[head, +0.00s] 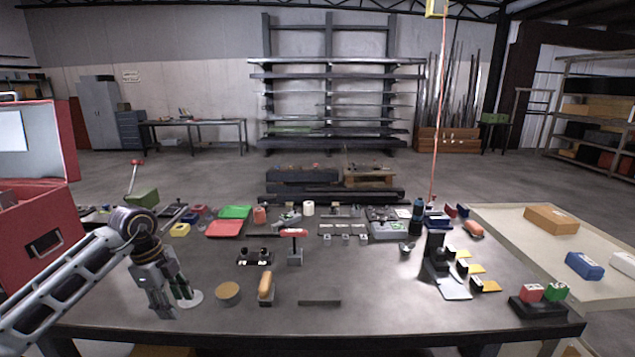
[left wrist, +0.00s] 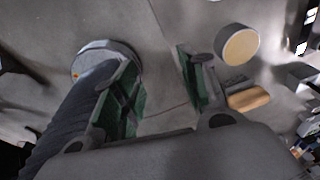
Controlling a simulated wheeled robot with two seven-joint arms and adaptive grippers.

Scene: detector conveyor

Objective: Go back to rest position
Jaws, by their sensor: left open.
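My left gripper (head: 170,312) hangs over the front left of the grey table (head: 225,325), pointing down. In the left wrist view its two green-padded fingers (left wrist: 158,85) are apart, with only bare table showing between them. A pale round base (head: 192,300) with a dark upright part stands right beside the gripper. In the left wrist view this base (left wrist: 92,50) and a dark ribbed post lie just outside the left finger; whether they touch cannot be told. My right gripper is not in view.
A round tan-topped piece (head: 228,292) and a tan-handled tool (head: 266,287) lie right of the gripper. A red case (head: 45,232) stands at the left. A black stand (head: 435,258) and red and green blocks (head: 543,292) are at the right. Many small parts fill the table's back.

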